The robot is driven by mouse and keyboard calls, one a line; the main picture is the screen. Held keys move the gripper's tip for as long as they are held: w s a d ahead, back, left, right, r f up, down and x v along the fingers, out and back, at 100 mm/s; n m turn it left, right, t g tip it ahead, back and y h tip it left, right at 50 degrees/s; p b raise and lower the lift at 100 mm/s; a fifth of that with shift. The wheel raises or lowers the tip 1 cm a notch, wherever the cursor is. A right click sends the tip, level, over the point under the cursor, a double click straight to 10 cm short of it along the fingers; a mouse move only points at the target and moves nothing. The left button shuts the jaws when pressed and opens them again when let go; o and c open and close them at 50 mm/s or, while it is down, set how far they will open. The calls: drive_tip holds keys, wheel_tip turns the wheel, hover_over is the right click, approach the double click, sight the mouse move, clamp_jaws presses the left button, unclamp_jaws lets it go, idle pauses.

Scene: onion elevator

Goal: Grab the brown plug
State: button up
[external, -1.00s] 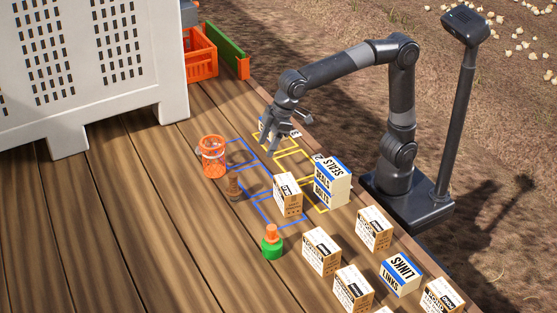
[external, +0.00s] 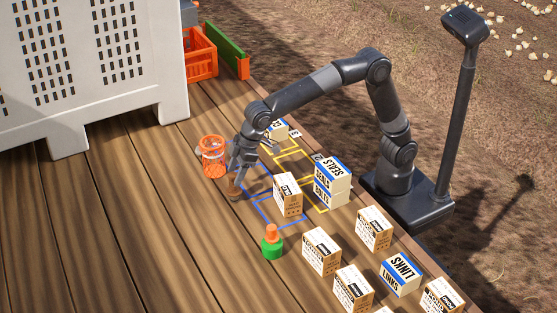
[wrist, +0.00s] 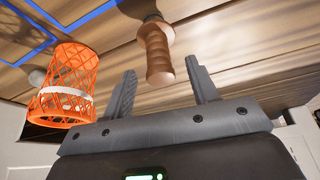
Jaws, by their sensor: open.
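The brown plug (external: 234,190) stands upright on the wooden deck, to the right of and nearer than the orange basket. In the external view my gripper (external: 240,168) is just above it, pointing down, and covers its upper part. In the wrist view the ribbed brown plug (wrist: 156,55) shows ahead of the two fingers (wrist: 163,90), roughly centred between their tips. The fingers are apart with nothing held between them. I cannot tell whether either finger touches the plug.
The orange mesh basket (external: 212,157) stands close by on the left, also in the wrist view (wrist: 66,85). A box (external: 287,193) stands to the right, with stacked boxes (external: 332,182) beyond. A green and orange plug (external: 272,243) is nearer. Deck at the left is clear.

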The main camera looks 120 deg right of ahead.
sight(232, 192)
drive_tip(key=x, duration=0.4)
drive_tip(key=shift+w+f, duration=0.15)
drive_tip(key=shift+w, duration=0.05)
drive_tip(key=c, duration=1.1)
